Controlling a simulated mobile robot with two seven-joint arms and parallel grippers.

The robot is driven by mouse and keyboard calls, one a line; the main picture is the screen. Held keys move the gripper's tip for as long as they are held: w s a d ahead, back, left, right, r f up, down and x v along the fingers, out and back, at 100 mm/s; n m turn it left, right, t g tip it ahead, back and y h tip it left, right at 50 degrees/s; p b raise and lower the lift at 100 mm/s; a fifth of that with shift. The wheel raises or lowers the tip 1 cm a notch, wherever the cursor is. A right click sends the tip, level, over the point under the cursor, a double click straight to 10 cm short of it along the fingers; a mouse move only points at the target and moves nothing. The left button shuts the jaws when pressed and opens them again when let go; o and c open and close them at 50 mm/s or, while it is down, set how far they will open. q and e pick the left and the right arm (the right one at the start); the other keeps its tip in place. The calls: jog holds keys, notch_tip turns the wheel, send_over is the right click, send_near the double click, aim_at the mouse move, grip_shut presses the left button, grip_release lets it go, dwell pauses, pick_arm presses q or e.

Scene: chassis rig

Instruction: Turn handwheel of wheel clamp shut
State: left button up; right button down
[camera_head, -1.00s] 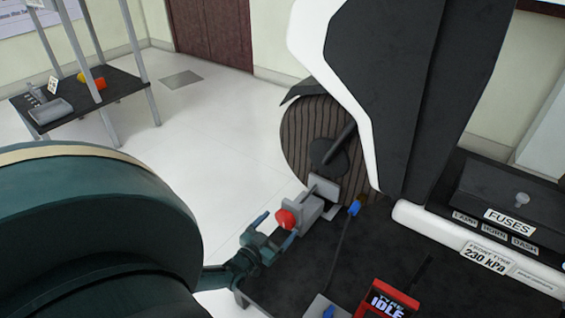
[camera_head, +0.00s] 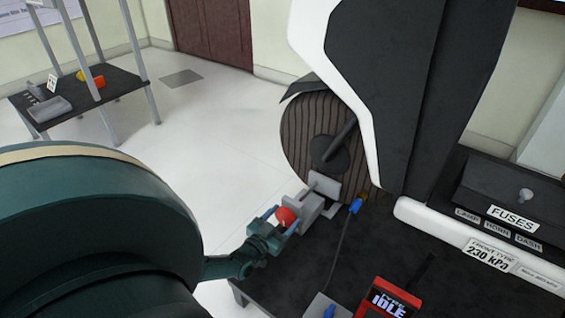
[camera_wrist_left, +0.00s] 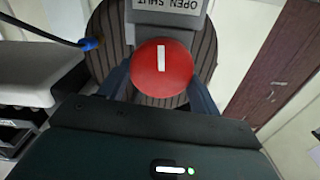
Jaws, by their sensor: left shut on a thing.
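The red handwheel (camera_head: 286,217) sits on the near end of the grey wheel clamp (camera_head: 314,205), which stands at the foot of the ribbed tyre (camera_head: 312,130). My left gripper (camera_head: 280,219) reaches in from the lower left, with its two fingers on either side of the handwheel, shut on it. In the left wrist view the red handwheel (camera_wrist_left: 161,68) is between the fingers, and its white mark stands about vertical. Above it the clamp's label (camera_wrist_left: 172,5) reads OPEN SHUT upside down. My right gripper is not in view.
A red tyre gauge (camera_head: 388,300) reading IDLE lies on the dark platform (camera_head: 290,280). A cable with blue ends (camera_head: 355,206) runs beside the clamp. The fuse box (camera_head: 510,200) and white bar are at the right. A side table (camera_head: 85,100) stands far left.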

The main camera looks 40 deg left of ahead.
pick_arm(q)
jog(key=shift+c, duration=1.1)
jog(key=shift+m, duration=0.7)
jog(key=o, duration=1)
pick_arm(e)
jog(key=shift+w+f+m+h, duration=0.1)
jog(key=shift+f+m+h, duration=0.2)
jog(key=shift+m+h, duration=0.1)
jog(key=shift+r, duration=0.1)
pick_arm(q)
jog(key=shift+s+p, duration=0.25)
jog(key=shift+p, duration=0.1)
jog(key=s+d+p, duration=0.1)
jog(key=s+p, duration=0.3)
jog(key=s, duration=0.8)
jog(key=shift+s+d, duration=0.3)
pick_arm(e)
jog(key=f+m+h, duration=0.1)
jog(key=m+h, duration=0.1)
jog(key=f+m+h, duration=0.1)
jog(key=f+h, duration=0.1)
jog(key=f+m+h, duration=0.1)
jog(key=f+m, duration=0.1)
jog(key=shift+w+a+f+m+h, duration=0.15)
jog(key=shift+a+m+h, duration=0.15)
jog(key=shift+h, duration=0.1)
